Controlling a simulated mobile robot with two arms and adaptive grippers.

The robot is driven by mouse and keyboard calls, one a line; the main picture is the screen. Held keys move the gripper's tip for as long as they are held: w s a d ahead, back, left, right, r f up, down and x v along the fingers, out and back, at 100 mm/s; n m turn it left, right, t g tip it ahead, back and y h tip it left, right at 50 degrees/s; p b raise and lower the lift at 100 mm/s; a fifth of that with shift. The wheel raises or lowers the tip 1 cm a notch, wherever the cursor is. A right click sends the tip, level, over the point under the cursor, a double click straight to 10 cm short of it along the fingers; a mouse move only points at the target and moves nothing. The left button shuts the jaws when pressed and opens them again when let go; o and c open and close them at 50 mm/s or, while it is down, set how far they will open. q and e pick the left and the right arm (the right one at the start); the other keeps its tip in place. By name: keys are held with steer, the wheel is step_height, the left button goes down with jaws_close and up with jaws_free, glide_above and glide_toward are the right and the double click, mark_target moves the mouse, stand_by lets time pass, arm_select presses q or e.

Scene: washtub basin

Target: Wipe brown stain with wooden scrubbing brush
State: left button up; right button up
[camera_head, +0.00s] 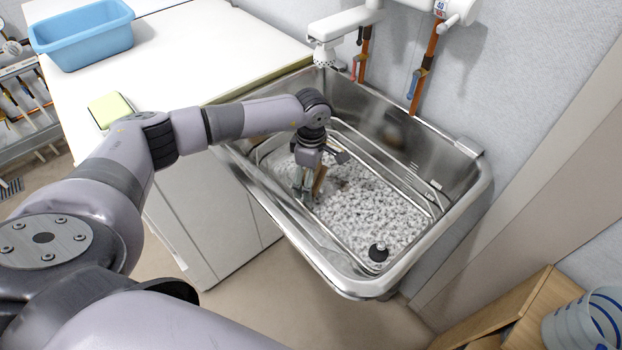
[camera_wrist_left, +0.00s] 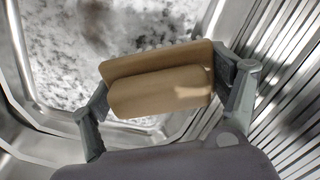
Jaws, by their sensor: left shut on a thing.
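My left gripper (camera_head: 308,190) reaches down into the metal washtub basin (camera_head: 345,283). In the left wrist view, my left gripper (camera_wrist_left: 165,100) is shut on the wooden scrubbing brush (camera_wrist_left: 160,88), one finger at each end. The brush also shows in the head view as a narrow brown strip (camera_head: 320,180) beside the fingers. A faint brown stain (camera_wrist_left: 95,22) shows on the speckled, foamy-looking basin floor, beyond the brush in the left wrist view. I cannot tell whether the brush touches the floor. My right gripper is not in view.
A wire rack (camera_head: 395,168) lines the basin's inside, and a black drain plug (camera_head: 378,252) sits at its near end. A white tap (camera_head: 335,27) overhangs the far corner. A yellow-green sponge (camera_head: 111,109) and blue tub (camera_head: 82,38) stand on the white counter (camera_head: 200,50).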

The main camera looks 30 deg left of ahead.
arm_select(q)
steer(key=shift+w+d+r, duration=0.1)
steer(key=shift+w+r, duration=0.05)
steer(key=shift+r, duration=0.4)
steer(key=shift+r, duration=0.1)
steer(key=shift+w+r+p, duration=0.1)
steer(key=shift+r+p, duration=0.15)
steer(key=shift+p, duration=0.05)
steer(key=shift+r+p, duration=0.55)
steer(key=shift+r, duration=0.65)
